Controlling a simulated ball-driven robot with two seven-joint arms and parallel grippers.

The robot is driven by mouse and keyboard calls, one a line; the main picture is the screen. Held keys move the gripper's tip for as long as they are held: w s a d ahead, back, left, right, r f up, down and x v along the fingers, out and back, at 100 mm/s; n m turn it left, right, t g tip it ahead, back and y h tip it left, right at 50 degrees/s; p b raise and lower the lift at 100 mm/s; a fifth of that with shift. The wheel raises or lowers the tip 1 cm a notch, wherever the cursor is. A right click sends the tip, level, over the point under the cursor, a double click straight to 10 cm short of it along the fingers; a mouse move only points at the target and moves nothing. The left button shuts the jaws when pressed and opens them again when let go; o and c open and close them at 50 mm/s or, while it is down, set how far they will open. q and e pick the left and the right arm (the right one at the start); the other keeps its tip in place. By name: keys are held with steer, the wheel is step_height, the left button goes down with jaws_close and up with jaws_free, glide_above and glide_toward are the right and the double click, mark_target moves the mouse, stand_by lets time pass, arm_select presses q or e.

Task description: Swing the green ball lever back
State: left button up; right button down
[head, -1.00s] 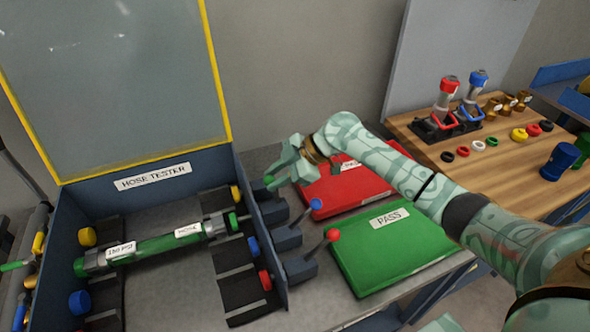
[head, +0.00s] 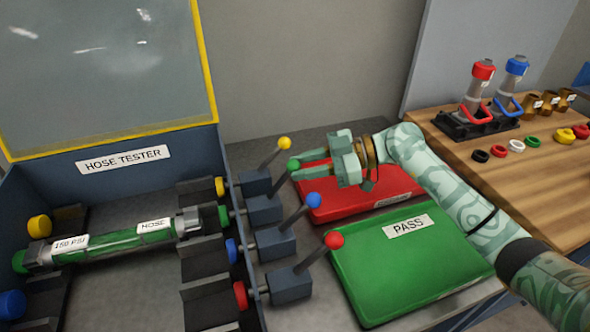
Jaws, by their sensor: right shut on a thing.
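The green ball (head: 294,164) tops a lever on a dark blue block (head: 264,210) beside the hose tester (head: 124,159). The lever leans to the right, at about the same slant as its neighbours. My right gripper (head: 308,170) comes in from the right and is shut on the green ball, whose left side shows past the fingertips. My left gripper is out of view.
The yellow ball lever (head: 284,143) stands just behind, the blue ball lever (head: 314,200) and red ball lever (head: 334,240) in front. A red tray (head: 345,208) lies under my gripper, a green PASS tray (head: 405,265) nearer. A hose (head: 120,242) lies in the tester.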

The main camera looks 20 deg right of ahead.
steer(key=shift+s+d+f+b, duration=0.1)
steer(key=shift+d+f+b, duration=0.15)
steer(key=shift+f, duration=0.25)
steer(key=shift+d+f+b, duration=0.1)
steer(key=shift+f+b, duration=0.15)
steer(key=shift+f, duration=0.35)
steer(key=c, duration=1.2)
jaws_free()
steer(key=shift+o, duration=0.3)
steer(key=p+v, duration=0.1)
steer(key=v, duration=1.5)
steer(key=shift+r, duration=0.2)
